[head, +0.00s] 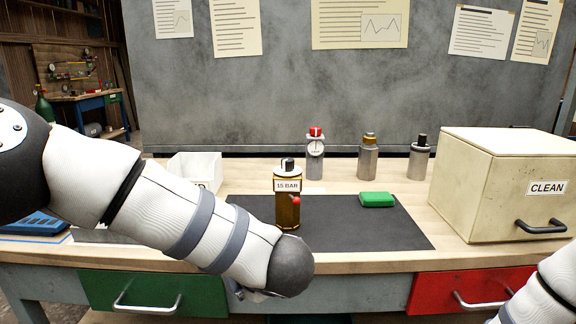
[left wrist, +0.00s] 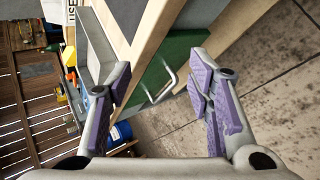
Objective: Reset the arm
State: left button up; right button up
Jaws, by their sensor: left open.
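My left arm (head: 170,200) reaches in from the left across the front of the bench in the head view. Its gripper is hidden there below the rounded wrist joint. In the left wrist view my left gripper (left wrist: 162,95) is open and empty, with purple pads on its fingers. It is near the bench's front edge and the green drawer (left wrist: 172,62), whose handle shows beyond the fingers. Of my right arm (head: 545,290) only a white part shows at the lower right of the head view. Its gripper is out of view.
A brass 15 BAR valve (head: 288,208) stands on the dark mat (head: 350,232), close behind my left wrist. A green block (head: 377,199) lies on the mat. Several metal fittings stand behind. A CLEAN box (head: 480,190) is right, a white bin (head: 193,168) left, a red drawer (head: 440,293) below.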

pick_arm(q)
jog(key=s+a+f+m+g+h+p, duration=0.1)
jog(key=s+a+f+m+h, duration=0.15)
jog(key=s+f+m, duration=0.55)
jog(key=s+a+f+m+g+h+p, duration=0.1)
jog(key=s+a+f+m+g, duration=0.15)
jog(key=s+f+m, duration=0.6)
jog(key=s+a+f+m+g, duration=0.1)
jog(key=s+a+m+g, duration=0.1)
jog(key=s, duration=0.9)
jog(key=s+a+f+m+g+h+p, duration=0.1)
jog(key=s+a+m+g, duration=0.2)
jog(key=s, duration=0.7)
jog(key=s+a+f+m+g+p, duration=0.1)
jog(key=s+a+f+m+g, duration=0.1)
jog(key=s, duration=0.9)
jog(key=shift+s+a+m+g+h, duration=0.35)
jog(key=shift+a+m+g, duration=0.1)
jog(key=shift+a+m, duration=0.25)
pick_arm(e)
jog(key=s+d+n+h, duration=0.3)
jog(key=s+n, duration=0.3)
jog(key=s, duration=0.6)
jog(key=s+d+r+n+h, duration=0.1)
jog(key=s+d+n+h, duration=0.2)
jog(key=s, duration=1)
jog(key=d+n, duration=0.3)
jog(key=n, duration=0.1)
jog(key=shift+r+t, duration=0.25)
jog(key=shift+t, duration=0.05)
